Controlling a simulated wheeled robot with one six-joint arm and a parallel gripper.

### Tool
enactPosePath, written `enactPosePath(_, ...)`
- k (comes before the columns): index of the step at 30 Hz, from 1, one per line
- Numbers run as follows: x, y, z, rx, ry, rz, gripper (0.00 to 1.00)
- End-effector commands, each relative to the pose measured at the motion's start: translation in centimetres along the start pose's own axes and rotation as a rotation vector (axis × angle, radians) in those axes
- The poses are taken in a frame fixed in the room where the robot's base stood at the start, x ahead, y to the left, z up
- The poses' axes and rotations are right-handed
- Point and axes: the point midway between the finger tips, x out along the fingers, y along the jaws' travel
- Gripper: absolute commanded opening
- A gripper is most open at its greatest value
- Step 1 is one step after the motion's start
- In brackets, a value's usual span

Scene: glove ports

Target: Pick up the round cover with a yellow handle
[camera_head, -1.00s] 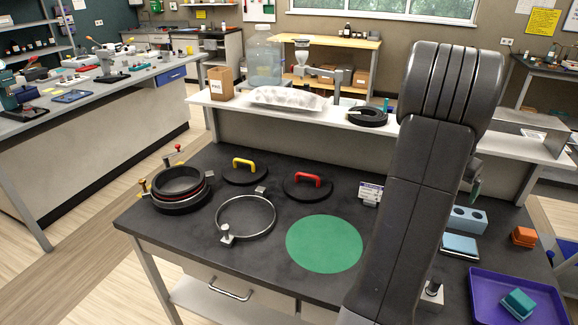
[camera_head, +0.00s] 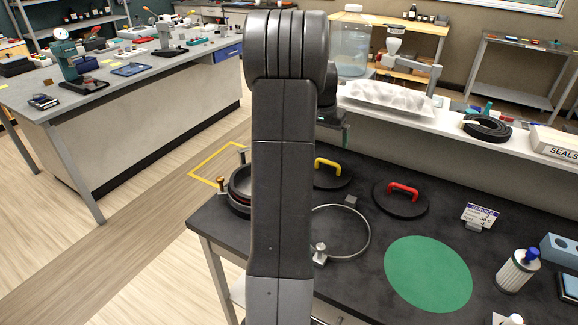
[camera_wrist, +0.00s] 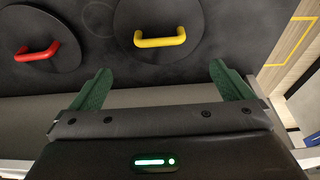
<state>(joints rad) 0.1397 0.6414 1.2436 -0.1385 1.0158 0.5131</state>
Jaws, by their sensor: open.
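The round black cover (camera_head: 338,180) with a yellow handle (camera_head: 329,164) lies on the dark bench top, partly hidden behind my arm in the head view. In the wrist view the same cover (camera_wrist: 160,58) with its yellow handle (camera_wrist: 160,41) lies ahead of my gripper (camera_wrist: 158,82). My gripper is open and empty, its green fingers apart and not touching the handle. A similar black cover (camera_head: 384,203) with a red handle (camera_head: 403,189) lies to its right in the head view and shows to its left in the wrist view (camera_wrist: 38,20).
A metal clamp ring (camera_head: 369,233) and a green disc (camera_head: 427,274) lie in front of the covers. A port ring assembly (camera_head: 238,187) stands at left, partly behind my arm. A raised white shelf (camera_head: 400,113) runs behind. A small sign (camera_head: 479,214) and a filter cartridge (camera_head: 517,269) stand at right.

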Motion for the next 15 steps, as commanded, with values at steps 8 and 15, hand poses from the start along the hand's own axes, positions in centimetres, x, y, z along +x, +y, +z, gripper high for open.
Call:
enactPosePath(8,4.5,0.1,0.1,0.000,-0.006,0.003,1.00)
enactPosePath(15,8.0,0.1,0.0,0.000,-0.002,0.002,1.00)
